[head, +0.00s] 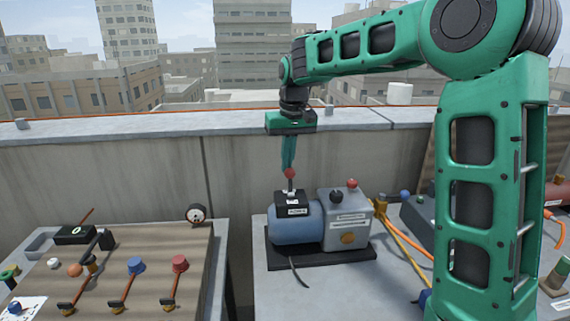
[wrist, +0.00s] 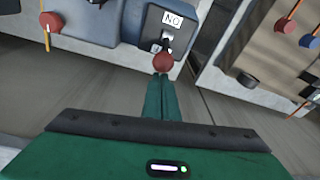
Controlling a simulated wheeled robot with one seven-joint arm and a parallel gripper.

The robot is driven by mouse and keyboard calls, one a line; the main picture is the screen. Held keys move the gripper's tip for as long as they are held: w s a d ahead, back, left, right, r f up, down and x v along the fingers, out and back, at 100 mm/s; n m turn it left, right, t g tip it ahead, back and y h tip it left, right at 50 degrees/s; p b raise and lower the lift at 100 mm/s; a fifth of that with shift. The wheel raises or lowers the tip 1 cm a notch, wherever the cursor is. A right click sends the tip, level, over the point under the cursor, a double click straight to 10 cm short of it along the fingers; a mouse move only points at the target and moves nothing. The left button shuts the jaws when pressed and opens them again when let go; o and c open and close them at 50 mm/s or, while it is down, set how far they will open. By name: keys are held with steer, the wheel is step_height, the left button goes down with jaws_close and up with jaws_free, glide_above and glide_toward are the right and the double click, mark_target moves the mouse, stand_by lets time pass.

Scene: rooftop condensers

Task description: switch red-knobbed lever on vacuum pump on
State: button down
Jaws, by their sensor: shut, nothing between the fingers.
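The vacuum pump (head: 298,231) has a blue motor body and a grey block, and stands on a black base on the right-hand table. Its red-knobbed lever (head: 290,174) stands up from a dark switch box on top of the motor. In the wrist view the red knob (wrist: 163,63) is right at my fingertips, below a white label that appears upside down. My gripper (head: 289,167) points down from above, its fingers shut with nothing between them. The fingertips (wrist: 161,76) appear at or against the knob; I cannot tell whether they touch.
A second red knob (head: 352,184) and a black cap sit on the pump's grey block. The left table holds a board with blue (head: 136,265) and red (head: 180,264) knobs, levers and a gauge (head: 196,214). Yellow and orange hoses run right of the pump. A parapet wall (head: 245,160) stands behind.

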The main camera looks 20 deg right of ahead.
steer(key=shift+s, duration=0.1)
steer(key=shift+s+r+t, duration=0.15)
steer(key=shift+t, duration=0.25)
